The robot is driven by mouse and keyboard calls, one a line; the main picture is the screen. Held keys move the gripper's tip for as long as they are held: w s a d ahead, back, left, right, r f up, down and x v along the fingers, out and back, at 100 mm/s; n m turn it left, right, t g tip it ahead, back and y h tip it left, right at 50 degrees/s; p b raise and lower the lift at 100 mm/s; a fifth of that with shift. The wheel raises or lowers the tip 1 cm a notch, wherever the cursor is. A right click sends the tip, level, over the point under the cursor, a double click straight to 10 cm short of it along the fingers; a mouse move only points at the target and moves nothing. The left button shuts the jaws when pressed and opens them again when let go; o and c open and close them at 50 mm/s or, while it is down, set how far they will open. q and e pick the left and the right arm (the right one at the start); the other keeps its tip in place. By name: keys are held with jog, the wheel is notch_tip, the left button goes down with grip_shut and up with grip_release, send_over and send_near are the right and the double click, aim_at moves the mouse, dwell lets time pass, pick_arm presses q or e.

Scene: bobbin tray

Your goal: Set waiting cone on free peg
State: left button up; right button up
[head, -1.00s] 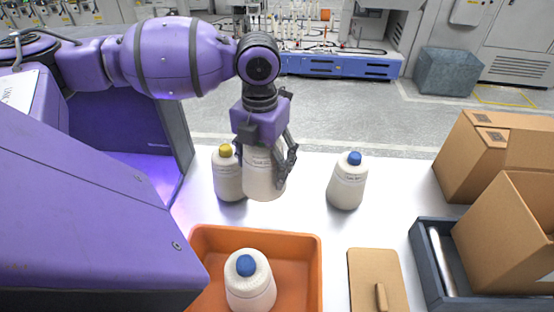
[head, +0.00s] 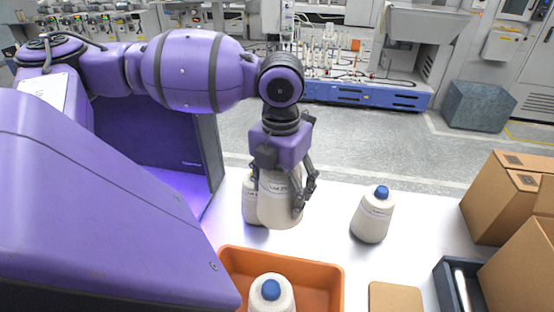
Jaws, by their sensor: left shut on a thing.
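My left gripper (head: 287,185) is shut on a whitish cone (head: 281,208) with a printed label, held upright by its upper part above or on the white table; I cannot tell if its base touches. A second whitish cone (head: 251,208) stands just left of and behind it, partly hidden, its top covered. A blue-topped cone (head: 372,218) stands apart to the right. Another blue-topped cone (head: 272,298) is in the orange tray (head: 334,272), cut off by the bottom edge. No bare peg is visible. My right gripper is not in view.
A cardboard lid-like piece (head: 395,297) lies at the front, right of the tray. A dark blue-grey bin (head: 447,278) and cardboard boxes (head: 497,215) take up the right side. The white table (head: 328,215) is bare between the held cone and the right blue-topped cone.

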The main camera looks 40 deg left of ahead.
aim_at(280, 172)
pick_arm(q)
notch_tip(280, 172, up, 5)
jog(key=shift+f+p, duration=0.1)
jog(key=shift+p, duration=0.65)
notch_tip(280, 172, up, 2)
jog(key=shift+p, duration=0.3)
jog(key=shift+r, duration=5.55)
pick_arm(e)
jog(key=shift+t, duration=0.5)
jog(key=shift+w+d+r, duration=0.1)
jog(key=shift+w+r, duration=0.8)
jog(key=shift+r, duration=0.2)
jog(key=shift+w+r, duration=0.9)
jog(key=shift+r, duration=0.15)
pick_arm(q)
jog(key=shift+f, duration=0.15)
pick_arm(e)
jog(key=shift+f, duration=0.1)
